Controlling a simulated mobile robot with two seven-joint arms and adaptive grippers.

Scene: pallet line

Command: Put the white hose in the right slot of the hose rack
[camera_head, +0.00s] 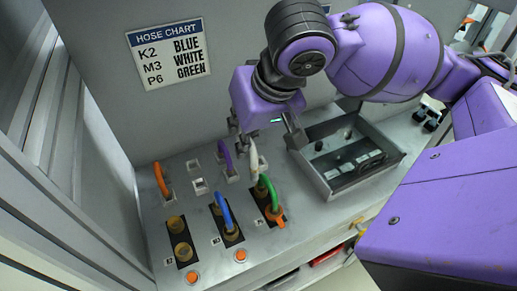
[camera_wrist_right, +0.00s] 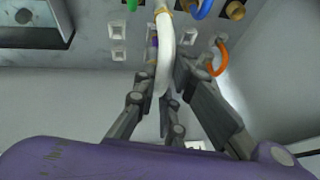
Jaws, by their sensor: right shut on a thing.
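The white hose (camera_head: 254,158) is a short curved piece between the fingers of my right gripper (camera_head: 256,137). The hose rack appears as white square sockets (camera_head: 200,186) on the panel. An orange hose (camera_head: 161,180) stands at its left and a purple hose (camera_head: 225,158) at the back. My left gripper is not in view.
A blue hose (camera_head: 223,208) sits on the M3 plate and a green hose (camera_head: 267,187) on the P6 plate. A grey open tray (camera_head: 325,190) stands right of the hoses. A hose chart (camera_head: 167,53) hangs on the back wall.

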